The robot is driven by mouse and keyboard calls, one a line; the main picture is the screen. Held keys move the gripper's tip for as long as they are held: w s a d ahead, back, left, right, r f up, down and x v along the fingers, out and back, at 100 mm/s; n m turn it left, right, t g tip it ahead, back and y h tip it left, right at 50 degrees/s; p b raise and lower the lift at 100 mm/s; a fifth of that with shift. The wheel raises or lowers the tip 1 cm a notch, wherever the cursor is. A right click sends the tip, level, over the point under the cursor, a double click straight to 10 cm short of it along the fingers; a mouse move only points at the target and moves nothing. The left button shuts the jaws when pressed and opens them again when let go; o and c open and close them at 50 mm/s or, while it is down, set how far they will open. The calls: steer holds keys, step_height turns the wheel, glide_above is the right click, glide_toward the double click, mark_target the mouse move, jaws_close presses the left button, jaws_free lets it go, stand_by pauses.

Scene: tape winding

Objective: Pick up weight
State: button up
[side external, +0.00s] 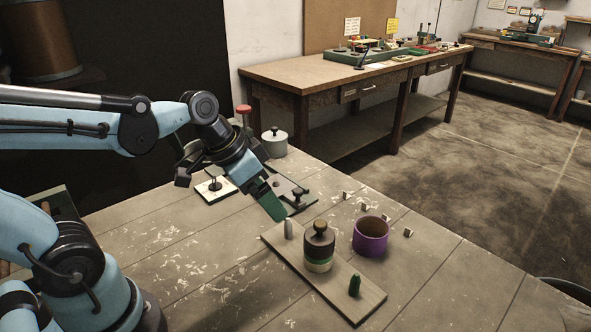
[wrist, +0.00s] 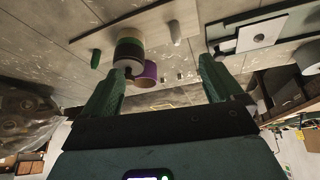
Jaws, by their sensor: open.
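A dark brown cylinder with a brass knob (side external: 319,243) sits on top of a green and cream banded stack (side external: 319,264) on a wooden board; it looks like the weight. The stack also shows in the wrist view (wrist: 130,48), partly behind a finger. A grey cylinder with a dark knob (side external: 274,143), also weight-like, stands at the table's back edge. My gripper (side external: 274,206) is above the table, to the left of the board and apart from the brown cylinder. In the wrist view its green fingers (wrist: 160,66) are spread with nothing between them.
The board (side external: 365,292) also bears a grey peg (side external: 288,229) and a green peg (side external: 354,284). A purple ring (side external: 371,236) stands close to the right of the stack. A dark fixture (side external: 295,188) lies behind my gripper. The table's front left is clear.

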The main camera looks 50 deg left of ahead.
mark_target(313, 230)
steer(key=w+m+g+h, duration=0.1)
steer(key=w+m+h, duration=0.1)
steer(key=m, duration=0.1)
steer(key=w+f+m+g+h, duration=0.1)
steer(key=w+m+h, duration=0.1)
steer(key=m+h, duration=0.1)
steer(key=w+m+g+h, duration=0.2)
steer(key=m+h, duration=0.1)
steer(key=m, duration=0.2)
steer(key=shift+w+f, duration=0.2)
steer(key=shift+f, duration=0.15)
steer(key=d+f+m+h, duration=0.1)
steer(key=d+f+m, duration=0.1)
steer(key=d+f+m+g+h, duration=0.1)
steer(key=d+f+m, duration=0.1)
steer(key=shift+w+f+h, duration=0.15)
steer(key=shift+w+h, duration=0.05)
steer(key=shift+h, duration=0.1)
steer(key=shift+s+x, duration=0.2)
steer(key=shift+x, duration=1.15)
steer(key=shift+s+x, duration=0.2)
steer(key=shift+x, duration=1.15)
steer(key=shift+c, duration=0.2)
